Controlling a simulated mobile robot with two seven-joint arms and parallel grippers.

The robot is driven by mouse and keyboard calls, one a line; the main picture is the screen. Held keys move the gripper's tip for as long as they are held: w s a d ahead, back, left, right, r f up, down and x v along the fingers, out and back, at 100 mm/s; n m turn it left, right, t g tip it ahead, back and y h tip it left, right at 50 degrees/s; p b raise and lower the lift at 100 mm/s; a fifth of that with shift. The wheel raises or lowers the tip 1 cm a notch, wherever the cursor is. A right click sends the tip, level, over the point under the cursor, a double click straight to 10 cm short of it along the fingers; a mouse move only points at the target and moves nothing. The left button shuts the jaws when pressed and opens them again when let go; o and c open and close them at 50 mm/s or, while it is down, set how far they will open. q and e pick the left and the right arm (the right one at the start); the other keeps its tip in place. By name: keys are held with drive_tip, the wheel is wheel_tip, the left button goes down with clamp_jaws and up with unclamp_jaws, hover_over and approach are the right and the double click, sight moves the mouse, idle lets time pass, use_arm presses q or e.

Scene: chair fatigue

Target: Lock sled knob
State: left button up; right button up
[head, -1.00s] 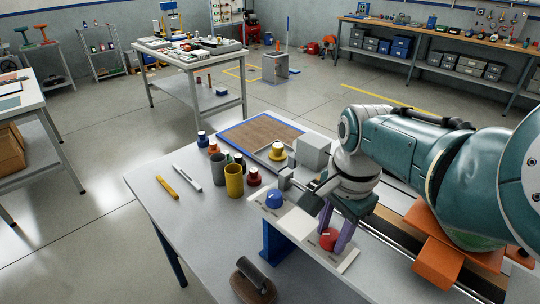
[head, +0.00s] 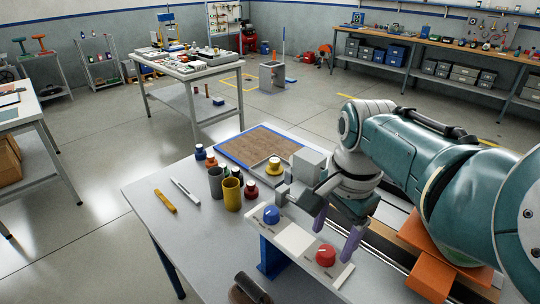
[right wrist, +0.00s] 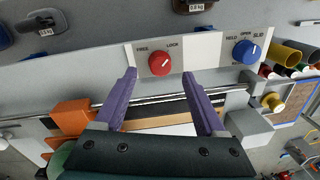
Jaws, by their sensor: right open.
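A panel on a blue bracket carries a red knob (head: 325,255) and a blue knob (head: 271,214). My left gripper is not in view.
A grey cup (head: 216,182), a yellow cup (head: 232,194) and several small bottles stand left of the panel. A yellow marker (head: 165,201) and a white pen (head: 186,191) lie nearby. A dark cylinder (head: 250,287) is at the front.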

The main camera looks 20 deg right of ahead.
sight(331, 254)
drive_tip(key=r, duration=0.6)
drive_tip(key=shift+s+p, duration=0.25)
drive_tip(key=shift+p, duration=0.1)
